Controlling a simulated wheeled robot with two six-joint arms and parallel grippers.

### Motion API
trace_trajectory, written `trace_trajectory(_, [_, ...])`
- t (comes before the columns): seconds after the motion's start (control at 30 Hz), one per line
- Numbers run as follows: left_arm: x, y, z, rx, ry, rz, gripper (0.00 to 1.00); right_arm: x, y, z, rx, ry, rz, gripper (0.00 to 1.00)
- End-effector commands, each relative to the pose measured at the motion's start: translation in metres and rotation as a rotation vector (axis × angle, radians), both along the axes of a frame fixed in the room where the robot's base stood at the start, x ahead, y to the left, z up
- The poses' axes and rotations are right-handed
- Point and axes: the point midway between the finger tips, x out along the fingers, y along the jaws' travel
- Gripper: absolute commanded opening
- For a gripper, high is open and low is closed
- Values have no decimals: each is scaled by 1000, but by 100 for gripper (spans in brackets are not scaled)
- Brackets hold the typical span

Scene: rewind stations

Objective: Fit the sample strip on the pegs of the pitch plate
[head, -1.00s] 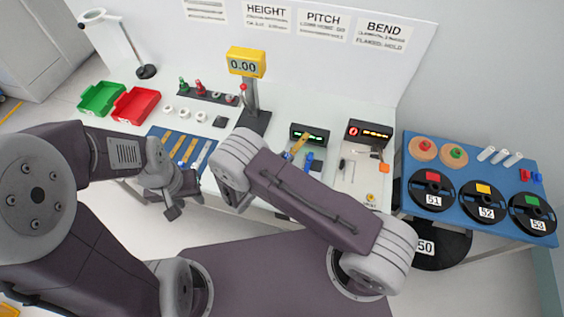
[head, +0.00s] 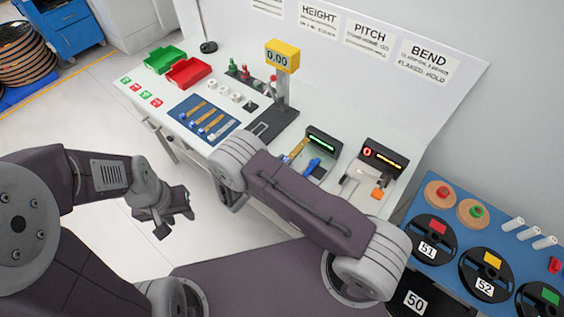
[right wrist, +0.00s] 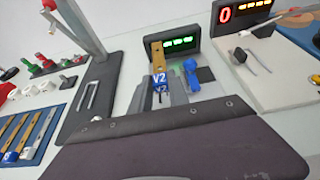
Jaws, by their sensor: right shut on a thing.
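The sample strip (right wrist: 158,54) is a narrow tan strip with a blue end tagged V2. In the head view, the strip (head: 298,149) shows at the pitch station, its near end hidden behind my right arm. My right gripper (right wrist: 161,97) is shut on its tagged end. The pitch plate (right wrist: 190,97) lies below a green-lit display box (head: 322,141), with a blue part (head: 312,166) on its right. The strip's far end is at the display box; I cannot tell whether it sits on pegs. My left gripper (head: 175,222) is open and empty, off the table's front.
A blue mat (head: 187,122) holds other strips. A gauge stand (head: 281,85) stands left of the pitch station, a red-lit bend station (head: 382,157) on its right. Green (head: 165,59) and red (head: 188,72) bins lie back left. A blue table (head: 425,200) holds spools.

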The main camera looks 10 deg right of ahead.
Motion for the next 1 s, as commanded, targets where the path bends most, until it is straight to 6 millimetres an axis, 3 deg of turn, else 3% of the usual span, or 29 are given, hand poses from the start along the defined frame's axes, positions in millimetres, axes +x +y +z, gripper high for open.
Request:
trace_trajectory(0.6, [0,0,-53,0,0,0,36,-1,1,-57,0,0,1,0])
trace_trajectory(1.0, [0,0,-53,0,0,0,36,0,1,-58,0,0,1,0])
